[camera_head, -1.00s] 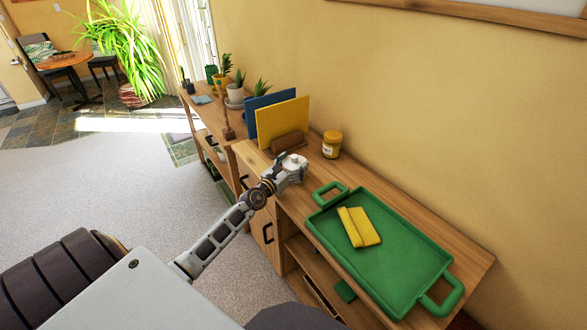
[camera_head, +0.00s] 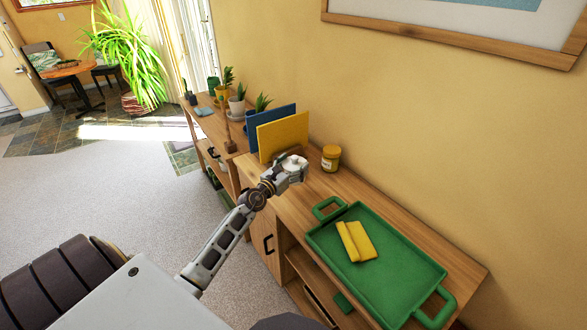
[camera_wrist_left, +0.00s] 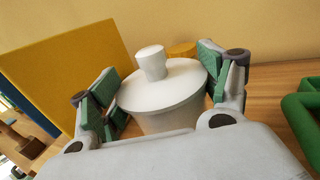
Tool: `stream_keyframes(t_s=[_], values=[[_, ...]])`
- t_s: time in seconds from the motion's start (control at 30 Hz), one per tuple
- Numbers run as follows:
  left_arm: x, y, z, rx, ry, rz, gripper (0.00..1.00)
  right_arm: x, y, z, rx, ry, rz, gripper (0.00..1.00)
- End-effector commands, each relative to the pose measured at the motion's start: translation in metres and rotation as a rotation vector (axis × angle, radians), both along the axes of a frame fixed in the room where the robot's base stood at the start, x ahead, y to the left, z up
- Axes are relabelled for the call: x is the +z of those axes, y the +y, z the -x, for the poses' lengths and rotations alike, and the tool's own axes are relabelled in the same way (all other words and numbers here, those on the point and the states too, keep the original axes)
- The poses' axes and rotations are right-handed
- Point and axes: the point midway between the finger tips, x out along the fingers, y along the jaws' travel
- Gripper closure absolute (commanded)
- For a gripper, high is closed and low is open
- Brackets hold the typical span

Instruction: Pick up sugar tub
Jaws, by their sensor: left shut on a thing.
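The sugar tub (camera_wrist_left: 163,95) is a white round pot with a flat lid and a knob on top. In the left wrist view it stands upright between the two green-padded fingers of my left gripper (camera_wrist_left: 160,80), which is shut on it. Its base is hidden by the gripper body. In the head view my left gripper (camera_head: 291,170) is at the cabinet's left part, in front of the yellow board, with the white tub (camera_head: 292,161) small in it. I cannot tell how far the tub is above the wooden top. My right gripper is not in view.
A yellow jar (camera_head: 331,158) stands just right of the gripper. A green tray (camera_head: 400,275) with a folded yellow cloth (camera_head: 356,241) lies further right on the cabinet top (camera_head: 375,200). Yellow (camera_head: 283,135) and blue (camera_head: 253,124) boards stand behind the gripper.

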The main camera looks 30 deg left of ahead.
Motion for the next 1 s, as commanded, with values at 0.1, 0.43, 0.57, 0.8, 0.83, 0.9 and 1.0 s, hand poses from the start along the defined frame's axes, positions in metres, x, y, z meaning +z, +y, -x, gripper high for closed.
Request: stream_keyframes(t_s=[0.1, 0.43, 0.57, 0.8, 0.83, 0.9, 1.0], values=[[0.015, 0.000, 0.000, 0.001, -0.003, 0.001, 0.56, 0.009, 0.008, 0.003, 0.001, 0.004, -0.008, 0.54], [0.032, -0.001, 0.000, 0.000, -0.002, 0.000, 0.56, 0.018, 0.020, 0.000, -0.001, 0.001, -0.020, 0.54], [0.033, 0.000, 0.000, 0.000, -0.001, -0.001, 0.56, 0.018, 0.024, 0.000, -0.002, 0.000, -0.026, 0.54], [0.033, 0.000, 0.000, 0.000, -0.001, -0.001, 0.56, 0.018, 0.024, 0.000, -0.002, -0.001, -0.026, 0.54], [0.033, 0.000, 0.000, 0.000, -0.001, -0.001, 0.56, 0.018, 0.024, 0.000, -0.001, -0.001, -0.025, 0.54], [0.033, 0.000, 0.000, 0.000, -0.001, -0.001, 0.56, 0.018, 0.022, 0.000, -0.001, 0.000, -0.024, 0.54], [0.033, 0.000, 0.000, 0.000, -0.001, -0.001, 0.56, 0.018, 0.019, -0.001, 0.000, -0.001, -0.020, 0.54]])
